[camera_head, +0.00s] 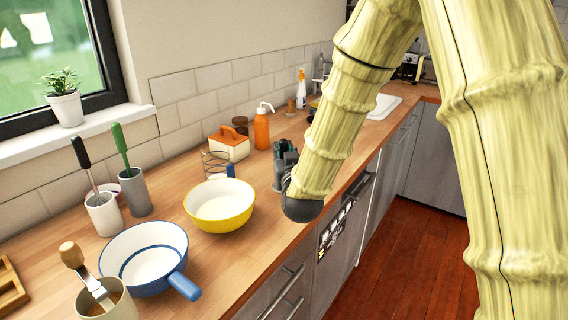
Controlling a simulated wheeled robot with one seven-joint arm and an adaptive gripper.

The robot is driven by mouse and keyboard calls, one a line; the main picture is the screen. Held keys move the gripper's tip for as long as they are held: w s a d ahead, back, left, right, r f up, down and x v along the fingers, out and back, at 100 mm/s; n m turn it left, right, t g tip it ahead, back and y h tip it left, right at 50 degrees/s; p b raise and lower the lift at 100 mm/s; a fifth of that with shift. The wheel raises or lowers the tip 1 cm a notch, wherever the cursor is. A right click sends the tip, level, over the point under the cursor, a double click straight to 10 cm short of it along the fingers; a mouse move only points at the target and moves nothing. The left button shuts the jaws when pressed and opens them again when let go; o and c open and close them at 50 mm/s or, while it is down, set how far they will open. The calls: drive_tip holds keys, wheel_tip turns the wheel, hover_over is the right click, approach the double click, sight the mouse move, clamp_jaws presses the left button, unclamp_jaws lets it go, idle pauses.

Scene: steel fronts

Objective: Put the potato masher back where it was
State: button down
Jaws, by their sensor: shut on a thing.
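My gripper (284,163) is over the counter near its front edge, to the right of the yellow bowl, partly hidden behind my wrist. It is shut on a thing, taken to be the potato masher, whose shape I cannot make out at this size. A white crock (104,215) holds a black-handled tool (83,160). A grey crock (135,192) to its right holds a green-handled tool (121,146). A cream crock (118,308) at the bottom left holds a wooden-handled tool (73,256).
A yellow bowl (219,206) and a white-and-blue pan (147,257) stand on the wooden counter. A wire rack (214,161), an orange-lidded box (229,145) and an orange bottle (261,129) stand behind. A wooden tray (10,289) is at the left edge.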

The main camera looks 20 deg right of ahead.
drive_tip(key=shift+w+f, duration=0.15)
drive_tip(key=shift+f, duration=1.6)
drive_tip(key=shift+f, duration=0.2)
drive_tip(key=c, duration=1.3)
unclamp_jaws()
drive_tip(key=shift+r, duration=0.1)
drive_tip(key=shift+r+p, duration=0.15)
drive_tip(key=shift+p, duration=0.2)
drive_tip(key=s+a+b, duration=0.1)
drive_tip(key=s+b, duration=0.1)
drive_tip(key=s, duration=1)
drive_tip(key=shift+a, duration=0.2)
